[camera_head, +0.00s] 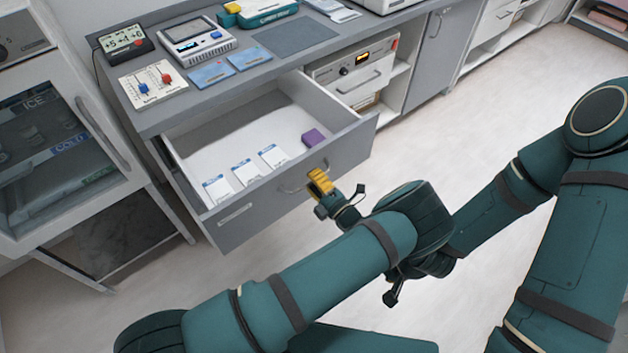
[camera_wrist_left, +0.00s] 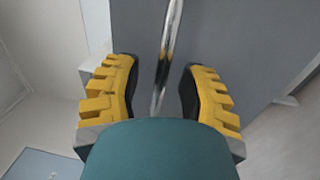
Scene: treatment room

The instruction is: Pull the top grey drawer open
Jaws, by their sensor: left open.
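The top grey drawer (camera_head: 233,216) stands pulled out from the grey cabinet, its white inside showing. Its metal handle (camera_head: 291,190) is on the front face. My left gripper (camera_head: 320,184), with yellow fingers, is at the right end of the handle. In the left wrist view the handle bar (camera_wrist_left: 168,50) runs between the two open fingers (camera_wrist_left: 160,98), with a gap on either side. My right forearm comes in from the right and passes behind my left wrist; its gripper is mostly hidden and its jaws cannot be made out.
Devices and blue cards cover the countertop (camera_head: 202,96). A glass-door cooler (camera_head: 60,130) stands at the left. Open shelves with a white unit (camera_head: 362,84) are to the right. Floor to the right is clear.

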